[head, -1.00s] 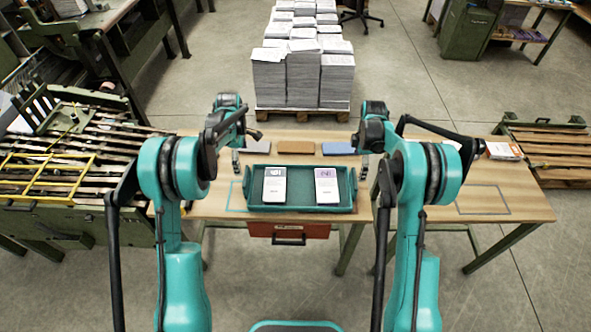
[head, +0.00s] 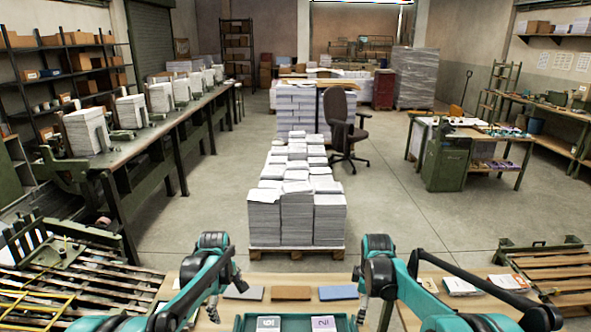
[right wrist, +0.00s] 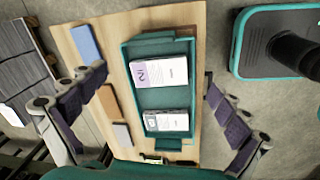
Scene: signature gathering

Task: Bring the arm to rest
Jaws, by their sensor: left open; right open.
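A teal tray (right wrist: 165,97) lies on the wooden table (right wrist: 100,22) in the right wrist view. It holds two paper stacks, one purple-marked (right wrist: 160,70) and one grey-marked (right wrist: 166,121). In the head view only the tray's far part shows at the bottom edge, with the grey-marked stack (head: 268,324) and the purple-marked stack (head: 323,322). My left gripper (head: 213,309) is open and empty near the tray's left side. My right gripper (right wrist: 155,78) is open and empty, its fingers spread wide above the tray. Both arms are partly cut off in the head view.
Grey (head: 243,292), brown (head: 291,293) and blue (head: 338,292) pads lie behind the tray. White packets (head: 508,283) lie on the table's right. A pallet with tall paper stacks (head: 297,215) stands beyond the table. Wooden slats and a yellow frame (head: 35,308) are at left.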

